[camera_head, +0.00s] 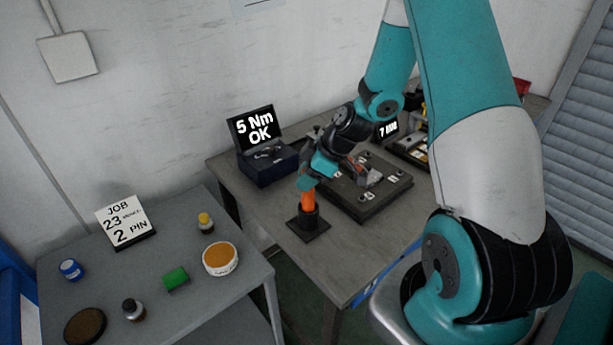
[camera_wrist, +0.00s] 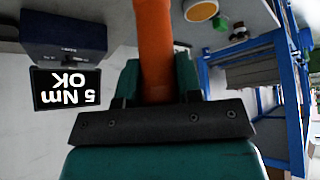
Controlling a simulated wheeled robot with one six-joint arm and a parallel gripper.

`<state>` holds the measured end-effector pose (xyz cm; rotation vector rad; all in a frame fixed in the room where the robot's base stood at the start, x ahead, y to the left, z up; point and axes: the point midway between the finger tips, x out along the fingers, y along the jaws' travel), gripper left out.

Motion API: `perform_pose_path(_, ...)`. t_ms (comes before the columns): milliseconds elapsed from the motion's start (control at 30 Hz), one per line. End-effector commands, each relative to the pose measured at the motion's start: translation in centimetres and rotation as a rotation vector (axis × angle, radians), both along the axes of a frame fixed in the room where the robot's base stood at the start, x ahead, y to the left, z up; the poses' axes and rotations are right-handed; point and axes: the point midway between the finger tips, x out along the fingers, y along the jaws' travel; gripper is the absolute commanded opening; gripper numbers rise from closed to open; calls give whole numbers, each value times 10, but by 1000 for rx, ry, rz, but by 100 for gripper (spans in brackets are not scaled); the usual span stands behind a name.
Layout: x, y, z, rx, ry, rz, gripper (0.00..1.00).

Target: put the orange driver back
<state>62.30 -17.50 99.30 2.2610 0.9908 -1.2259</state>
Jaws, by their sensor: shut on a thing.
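The orange driver (camera_head: 308,201) is upright at the front left of the workbench. Its lower end is at a black stand (camera_head: 312,232) with a square base and a round cup; the head view does not clearly show how deep it sits. My gripper (camera_head: 306,183) is shut on the driver's upper part. In the wrist view, the orange shaft of the driver (camera_wrist: 155,45) runs between the teal fingers of my gripper (camera_wrist: 157,88). The driver's tip is hidden.
A dark blue box with a "5 Nm OK" screen (camera_head: 255,126) stands behind. A black fixture plate (camera_head: 365,205) lies right of the stand. The left table (camera_head: 215,295) holds a job card (camera_head: 125,220), a round tub (camera_head: 220,259), a green block (camera_head: 175,278) and several small containers.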

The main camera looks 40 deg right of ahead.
Motion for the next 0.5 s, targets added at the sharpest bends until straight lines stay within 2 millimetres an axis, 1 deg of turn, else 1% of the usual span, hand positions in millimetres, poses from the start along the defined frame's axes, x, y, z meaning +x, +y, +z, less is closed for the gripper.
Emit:
perform_pose_path(67,0,0,-4,0,-1,-1,0)
perform_pose_path(100,0,0,-2,0,0,0,42)
perform_pose_path(167,0,0,-2,0,0,0,56)
perform_pose_path(200,0,0,-2,0,0,0,58)
perform_pose_path(400,0,0,-2,0,0,0,58)
perform_pose_path(500,0,0,2,0,0,0,58)
